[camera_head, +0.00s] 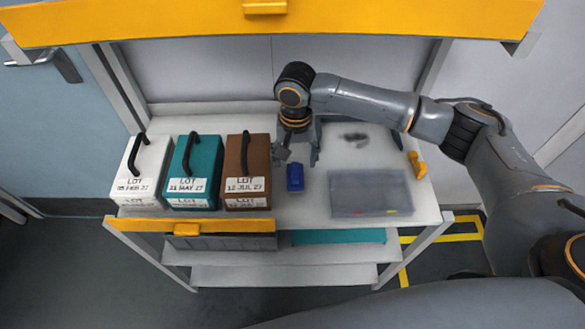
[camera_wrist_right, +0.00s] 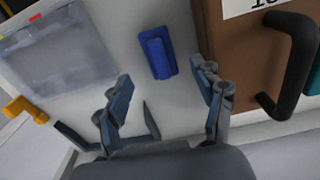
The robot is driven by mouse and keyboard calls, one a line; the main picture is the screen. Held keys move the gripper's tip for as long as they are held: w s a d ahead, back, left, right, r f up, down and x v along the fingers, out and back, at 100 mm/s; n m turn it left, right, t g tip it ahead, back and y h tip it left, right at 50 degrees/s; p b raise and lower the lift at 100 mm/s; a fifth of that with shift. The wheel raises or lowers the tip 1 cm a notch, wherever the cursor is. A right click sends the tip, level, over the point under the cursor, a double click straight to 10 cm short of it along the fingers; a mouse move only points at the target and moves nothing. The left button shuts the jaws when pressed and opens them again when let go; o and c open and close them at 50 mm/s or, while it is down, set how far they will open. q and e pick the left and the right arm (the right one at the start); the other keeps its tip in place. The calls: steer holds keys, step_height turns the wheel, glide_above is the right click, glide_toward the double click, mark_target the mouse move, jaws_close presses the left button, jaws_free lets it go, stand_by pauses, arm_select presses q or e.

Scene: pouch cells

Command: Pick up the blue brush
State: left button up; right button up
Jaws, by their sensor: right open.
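The blue brush (camera_head: 295,177) lies on the white table top between the brown box and the clear bin. It also shows in the right wrist view (camera_wrist_right: 158,52), just beyond and between my fingertips. My right gripper (camera_head: 297,155) comes down from above, behind the brush in the head view. Its fingers are apart in the right wrist view (camera_wrist_right: 165,83), with nothing between them. The brush appears apart from the fingers. My left gripper is not in either view.
White, teal (camera_head: 193,172) and brown (camera_head: 247,170) handled boxes stand left of the brush; the brown one is close. A translucent bin (camera_head: 370,182) sits to the right. A yellow clamp-like piece (camera_head: 417,164) is at the right edge. A yellow beam (camera_head: 265,15) crosses the top.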

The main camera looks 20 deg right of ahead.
mark_target(295, 170)
step_height(295, 170, down, 3)
steer(key=shift+s+r+p, duration=0.1)
steer(key=shift+s+p, duration=0.05)
steer(key=shift+p, duration=0.25)
step_height(295, 170, down, 2)
steer(key=shift+f, duration=0.25)
steer(key=shift+w+f, duration=0.2)
steer(key=shift+f, duration=0.1)
steer(key=shift+c, duration=0.6)
steer(key=c, duration=1.1)
steer(key=shift+c, duration=0.3)
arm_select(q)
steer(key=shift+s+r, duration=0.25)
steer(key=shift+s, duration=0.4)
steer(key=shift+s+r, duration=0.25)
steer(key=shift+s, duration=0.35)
